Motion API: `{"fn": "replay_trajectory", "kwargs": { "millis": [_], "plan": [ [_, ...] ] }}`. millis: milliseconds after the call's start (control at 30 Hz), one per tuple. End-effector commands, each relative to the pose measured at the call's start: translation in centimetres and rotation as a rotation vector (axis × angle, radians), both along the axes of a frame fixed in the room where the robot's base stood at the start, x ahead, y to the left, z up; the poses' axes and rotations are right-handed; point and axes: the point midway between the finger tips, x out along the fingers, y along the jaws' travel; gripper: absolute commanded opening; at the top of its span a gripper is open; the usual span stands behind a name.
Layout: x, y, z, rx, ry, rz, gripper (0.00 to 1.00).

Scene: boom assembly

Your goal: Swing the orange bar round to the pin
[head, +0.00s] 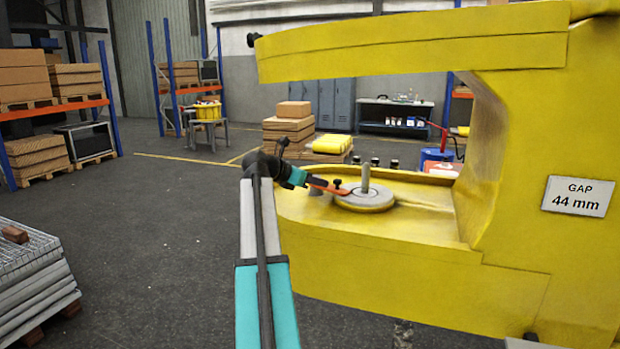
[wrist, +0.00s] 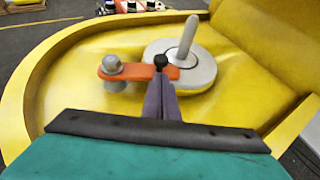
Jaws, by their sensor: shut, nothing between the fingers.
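The orange bar (wrist: 135,71) lies flat inside the yellow boom. A grey bolt head (wrist: 112,66) sits at its left end and a black knob (wrist: 160,61) stands near its right end. The grey pin (wrist: 187,38) stands tilted in the wrist view on a round grey plate (wrist: 203,72), just beyond the bar's right end. I cannot tell whether bar and pin touch. My gripper (wrist: 161,84) is shut and empty, its purple fingers at the near side of the knob. In the head view the bar (head: 345,191), knob (head: 338,183) and pin (head: 366,178) show small beside my gripper.
The yellow boom frame (head: 400,262) surrounds the spot, with a raised rim (wrist: 22,95) at left and an upper arm (head: 410,45) overhead. A "GAP 44 mm" sign (head: 577,196) is on its right side. Open floor (head: 150,240) lies to the left.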

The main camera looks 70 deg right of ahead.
Motion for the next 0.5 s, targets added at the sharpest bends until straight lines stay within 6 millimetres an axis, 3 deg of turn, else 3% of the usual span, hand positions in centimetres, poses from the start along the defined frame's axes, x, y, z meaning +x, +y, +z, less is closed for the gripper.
{"fn": "replay_trajectory", "kwargs": {
  "millis": [200,500],
  "plan": [
    [-1.2,-2.3,-0.1,0.0,0.0,-0.001,0.0],
    [-1.6,-3.0,-0.4,0.0,-0.001,0.0,0.0]
  ]
}}
